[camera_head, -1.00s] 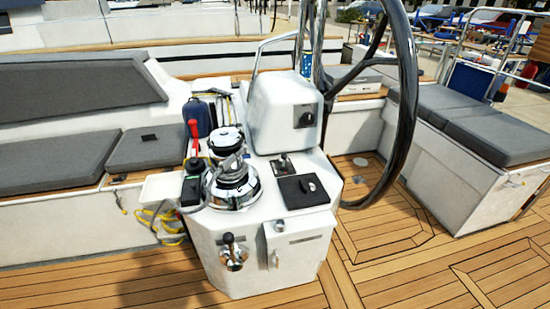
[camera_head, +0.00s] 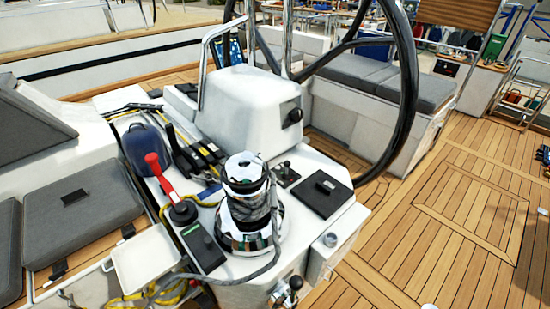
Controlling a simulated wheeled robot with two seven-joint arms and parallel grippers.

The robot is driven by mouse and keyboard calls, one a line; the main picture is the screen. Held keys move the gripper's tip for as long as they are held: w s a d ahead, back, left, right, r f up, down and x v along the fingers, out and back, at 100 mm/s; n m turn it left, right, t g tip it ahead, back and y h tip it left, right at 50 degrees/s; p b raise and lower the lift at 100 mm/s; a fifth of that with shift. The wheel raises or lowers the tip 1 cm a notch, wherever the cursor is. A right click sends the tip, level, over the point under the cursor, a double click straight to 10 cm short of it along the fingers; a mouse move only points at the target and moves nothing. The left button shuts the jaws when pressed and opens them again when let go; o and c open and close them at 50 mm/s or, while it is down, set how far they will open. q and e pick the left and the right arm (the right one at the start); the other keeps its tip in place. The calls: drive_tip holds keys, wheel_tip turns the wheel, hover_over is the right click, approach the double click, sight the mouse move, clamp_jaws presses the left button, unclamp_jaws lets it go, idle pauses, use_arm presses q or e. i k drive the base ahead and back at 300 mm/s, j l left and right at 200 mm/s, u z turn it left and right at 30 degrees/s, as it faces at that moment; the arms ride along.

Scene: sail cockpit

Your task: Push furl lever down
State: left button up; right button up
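A lever with a red handle (camera_head: 158,172) stands up, slightly tilted, from a round black base on the left of the white console. Several black clutch levers (camera_head: 196,145) lie side by side behind it, close to the blue bag (camera_head: 148,150). A chrome lever with a black knob (camera_head: 290,287) is on the console's front face, cut by the bottom edge. No label is readable, so I cannot tell which of these is the furl lever.
A chrome winch (camera_head: 250,205) with grey rope wound on it stands right of the red lever. A large black steering wheel (camera_head: 405,90) rises behind the console. A white tray (camera_head: 146,262) and yellow rope are at the lower left. Open teak deck (camera_head: 450,220) lies at right.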

sight(173, 140)
drive_tip(key=i+j, duration=0.1)
drive_tip(key=j, duration=0.8)
drive_tip(key=i+j, duration=0.1)
drive_tip(key=j, duration=0.85)
drive_tip(key=z, duration=1.25)
drive_tip(key=k+j+z, duration=0.1)
drive_tip(key=z, duration=0.15)
drive_tip(key=k+j+z, duration=0.1)
drive_tip(key=j+z, duration=0.2)
